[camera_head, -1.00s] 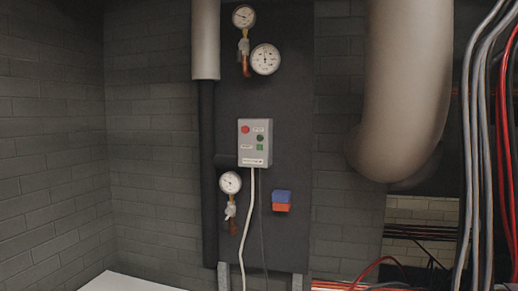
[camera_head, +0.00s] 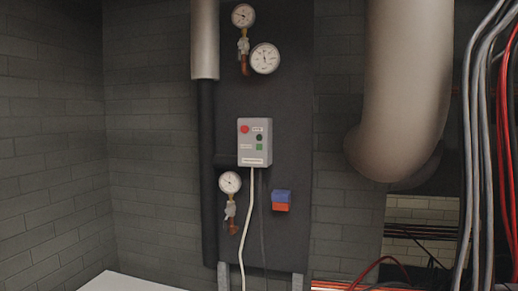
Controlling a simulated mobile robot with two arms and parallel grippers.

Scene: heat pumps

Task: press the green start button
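A light grey control box (camera_head: 252,152) is mounted on a dark vertical panel in the middle of the view. A red round button (camera_head: 244,129) sits at its upper left. A small green square button (camera_head: 259,147) sits on its right side, below a dark round knob (camera_head: 259,138). Small white labels on the box are too small to read. Neither of my grippers is in view.
Round gauges (camera_head: 265,58) are mounted above the box, and another gauge (camera_head: 230,183) is at its lower left. A blue and red block (camera_head: 281,201) is at the lower right. A large pipe (camera_head: 405,90) and cables (camera_head: 478,150) are on the right. A white surface (camera_head: 125,283) lies at the bottom left.

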